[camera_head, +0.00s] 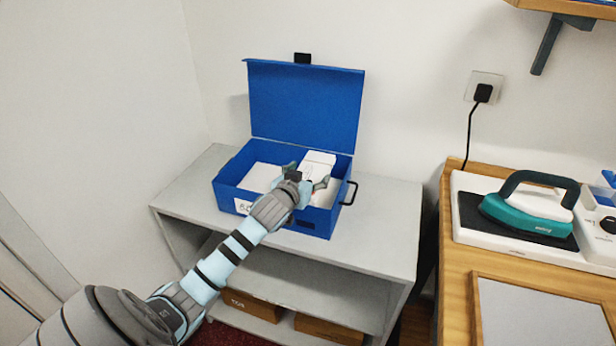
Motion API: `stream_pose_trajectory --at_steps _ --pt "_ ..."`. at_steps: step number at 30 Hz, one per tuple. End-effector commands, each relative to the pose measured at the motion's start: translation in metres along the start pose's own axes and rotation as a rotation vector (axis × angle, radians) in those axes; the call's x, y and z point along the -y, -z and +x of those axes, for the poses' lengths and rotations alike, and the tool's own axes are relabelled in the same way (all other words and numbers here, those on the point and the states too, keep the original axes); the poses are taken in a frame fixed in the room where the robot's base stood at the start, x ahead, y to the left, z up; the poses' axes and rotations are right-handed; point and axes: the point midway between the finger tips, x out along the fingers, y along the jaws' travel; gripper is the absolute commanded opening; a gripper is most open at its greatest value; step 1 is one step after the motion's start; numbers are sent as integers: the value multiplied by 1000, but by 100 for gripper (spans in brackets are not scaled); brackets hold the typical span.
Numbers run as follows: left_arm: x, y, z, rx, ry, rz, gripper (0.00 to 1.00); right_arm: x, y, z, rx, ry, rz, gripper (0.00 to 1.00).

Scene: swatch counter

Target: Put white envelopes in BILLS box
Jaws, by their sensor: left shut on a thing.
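The blue box (228,190) stands on the grey shelf unit with its lid (305,103) raised at the back. Its front has a white label, partly hidden by my arm, so I cannot read it in full. A flat white envelope (261,176) lies in the left part of the box. Another white envelope (319,160) is in the right part, at my left gripper. My left gripper (307,183) is over the box's front right and shut on this white envelope; its fingers hide the contact. My right gripper is out of view.
The grey shelf top (375,225) is clear on both sides of the box. Brown cartons (328,328) sit on the shelf below. A wooden counter (455,290) at right holds a teal iron (530,208) on its stand. A black cord hangs from a wall socket.

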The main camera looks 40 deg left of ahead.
Motion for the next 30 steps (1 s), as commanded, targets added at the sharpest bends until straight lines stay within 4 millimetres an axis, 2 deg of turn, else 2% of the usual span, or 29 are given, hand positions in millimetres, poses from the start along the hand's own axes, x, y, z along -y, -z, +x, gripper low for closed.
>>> stream_pose_trajectory --at_steps 13,14,17,26,30 --pt "0 -11 3 0 0 0 41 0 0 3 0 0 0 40" --pt "0 -11 3 1 0 0 75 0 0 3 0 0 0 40" --pt "0 -11 3 1 0 0 90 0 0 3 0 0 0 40" --pt "0 -10 3 1 0 0 90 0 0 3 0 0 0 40" --pt "0 -3 1 0 0 0 90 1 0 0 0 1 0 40"
